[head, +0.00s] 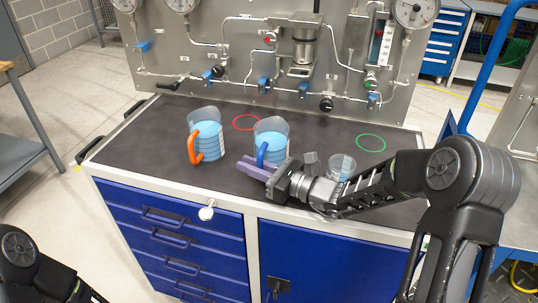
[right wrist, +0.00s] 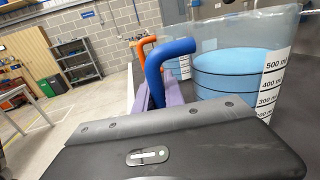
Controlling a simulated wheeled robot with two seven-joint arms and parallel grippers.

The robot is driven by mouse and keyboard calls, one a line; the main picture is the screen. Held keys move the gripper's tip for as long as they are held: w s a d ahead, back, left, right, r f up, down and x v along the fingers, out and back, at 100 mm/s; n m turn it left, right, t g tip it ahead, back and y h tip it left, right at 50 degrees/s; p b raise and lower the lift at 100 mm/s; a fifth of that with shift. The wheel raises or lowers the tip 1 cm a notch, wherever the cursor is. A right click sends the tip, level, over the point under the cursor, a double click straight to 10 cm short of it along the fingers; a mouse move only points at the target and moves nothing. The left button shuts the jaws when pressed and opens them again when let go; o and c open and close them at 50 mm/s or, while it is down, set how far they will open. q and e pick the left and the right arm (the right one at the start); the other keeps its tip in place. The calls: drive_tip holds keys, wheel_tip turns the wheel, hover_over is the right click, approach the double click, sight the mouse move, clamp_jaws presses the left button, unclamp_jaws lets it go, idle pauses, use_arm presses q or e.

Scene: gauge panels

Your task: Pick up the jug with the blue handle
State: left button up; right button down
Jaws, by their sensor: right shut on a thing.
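The jug with the blue handle (head: 276,142) is clear, holds blue liquid and looks upright at the cabinet top. I cannot tell whether its base touches the top. Its blue handle (head: 262,155) faces the front. My right gripper (head: 254,168) has purple fingers shut on this handle. In the right wrist view the handle (right wrist: 165,62) rises between the purple fingers, with the jug's marked wall (right wrist: 230,75) close beside it. A second jug with an orange handle (head: 209,138) stands to the left, also with blue liquid. Only part of my left arm shows, without its gripper.
A red ring (head: 246,122) and a green ring (head: 371,142) mark the dark cabinet top (head: 160,130). A small clear beaker (head: 341,165) stands close behind my right wrist. The gauge panel (head: 230,30) with pipes and valves rises along the back edge.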

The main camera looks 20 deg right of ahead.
drive_tip(key=shift+r, duration=0.2)
idle(0.7)
use_arm(q)
drive_tip(key=shift+f, duration=0.25)
use_arm(e)
wheel_tip(320, 180, up, 10)
drive_tip(key=shift+f, duration=0.15)
idle(0.6)
